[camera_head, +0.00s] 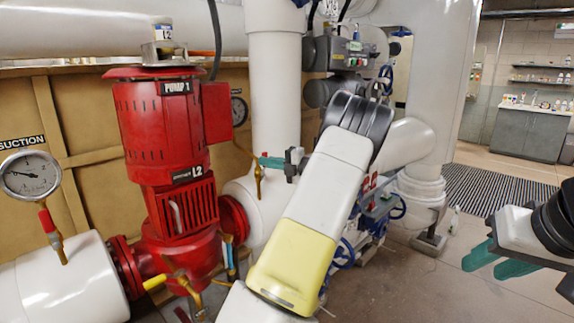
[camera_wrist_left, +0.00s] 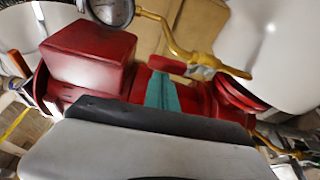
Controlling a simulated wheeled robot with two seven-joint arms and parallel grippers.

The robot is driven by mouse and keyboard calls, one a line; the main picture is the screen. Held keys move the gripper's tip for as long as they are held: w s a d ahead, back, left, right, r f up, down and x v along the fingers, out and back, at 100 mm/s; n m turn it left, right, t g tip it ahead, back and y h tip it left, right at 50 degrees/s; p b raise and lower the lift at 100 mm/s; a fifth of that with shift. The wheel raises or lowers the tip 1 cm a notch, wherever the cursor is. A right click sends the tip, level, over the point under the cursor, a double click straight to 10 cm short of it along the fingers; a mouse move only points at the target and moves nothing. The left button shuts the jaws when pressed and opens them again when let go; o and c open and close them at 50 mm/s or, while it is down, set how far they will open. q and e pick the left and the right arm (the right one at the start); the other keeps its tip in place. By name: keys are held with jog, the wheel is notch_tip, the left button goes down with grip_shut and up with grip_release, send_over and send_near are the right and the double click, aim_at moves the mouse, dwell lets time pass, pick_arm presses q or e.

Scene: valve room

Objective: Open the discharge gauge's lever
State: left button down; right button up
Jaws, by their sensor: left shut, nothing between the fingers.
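The discharge gauge (camera_head: 239,108) is a round dial on a brass pipe behind the red pump; it also shows at the top of the left wrist view (camera_wrist_left: 112,10). Its lever (camera_wrist_left: 168,66) has a red handle beside the brass valve. In the head view the handle is hard to make out near the brass fitting (camera_head: 258,178). My left gripper (camera_head: 266,161) is shut and empty, its teal fingertips (camera_wrist_left: 161,76) at the red handle. I cannot tell if they touch it. My right gripper (camera_head: 490,262) is open and empty at the far right, away from the pump.
The red pump (camera_head: 160,130), labelled PUMP 1, stands left of my left gripper. A suction gauge (camera_head: 30,176) with its own red lever (camera_head: 46,220) is at the far left. A white vertical pipe (camera_head: 273,90) rises behind the gripper. Open floor (camera_head: 480,295) lies at the right.

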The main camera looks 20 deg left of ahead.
pick_arm(q)
jog(key=shift+w+d+r, duration=0.1)
jog(key=shift+w+d, duration=0.05)
jog(key=shift+w, duration=0.1)
dwell(0.4)
jog(key=shift+s, duration=0.1)
